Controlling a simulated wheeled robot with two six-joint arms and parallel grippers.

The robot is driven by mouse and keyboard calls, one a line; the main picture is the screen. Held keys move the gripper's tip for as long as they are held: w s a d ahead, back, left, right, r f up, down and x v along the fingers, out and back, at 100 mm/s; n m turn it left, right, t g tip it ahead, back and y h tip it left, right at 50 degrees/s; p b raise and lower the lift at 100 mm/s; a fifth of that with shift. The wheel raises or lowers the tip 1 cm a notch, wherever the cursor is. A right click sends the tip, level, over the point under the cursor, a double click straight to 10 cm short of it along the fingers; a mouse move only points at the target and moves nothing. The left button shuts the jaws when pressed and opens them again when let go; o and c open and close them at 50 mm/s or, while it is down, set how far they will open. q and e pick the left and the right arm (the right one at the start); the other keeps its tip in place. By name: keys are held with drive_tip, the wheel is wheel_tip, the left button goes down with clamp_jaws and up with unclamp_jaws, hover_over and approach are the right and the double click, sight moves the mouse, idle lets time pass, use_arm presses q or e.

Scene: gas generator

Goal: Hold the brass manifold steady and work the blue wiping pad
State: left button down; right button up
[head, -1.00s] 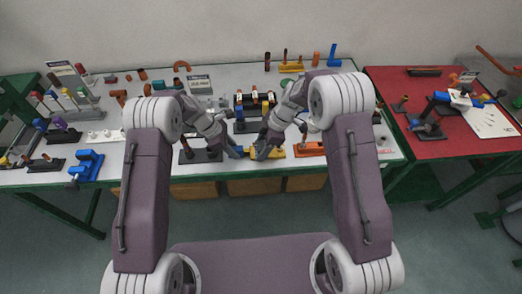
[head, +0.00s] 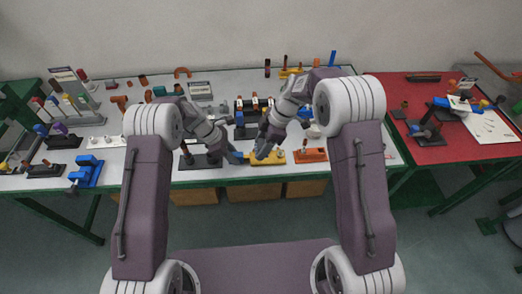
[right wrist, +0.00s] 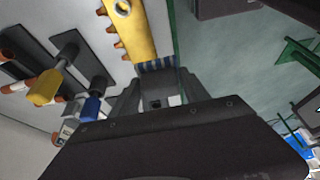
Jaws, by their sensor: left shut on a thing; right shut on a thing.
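The yellow brass manifold (head: 268,159) lies at the front edge of the white table in the head view. In the right wrist view the manifold (right wrist: 130,32) is a yellow bar with orange studs along one side. My left gripper (head: 237,157) is shut at the manifold's left end. My right gripper (head: 263,152) is over the manifold, close to the left one. In the right wrist view a blue striped piece, the wiping pad (right wrist: 156,63), is between its fingertips, by the manifold's near end. In the head view the pad is hidden by the gripper.
An orange block (head: 311,155) lies just right of the manifold. A dark stand (head: 203,160) is to its left, and a blue-topped stand (head: 240,125) is behind it. A blue vise-like tool (head: 87,170) sits at the left front. A red table (head: 440,95) stands at the right.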

use_arm(q)
drive_tip(key=c, duration=1.1)
unclamp_jaws()
drive_tip(key=v, duration=1.2)
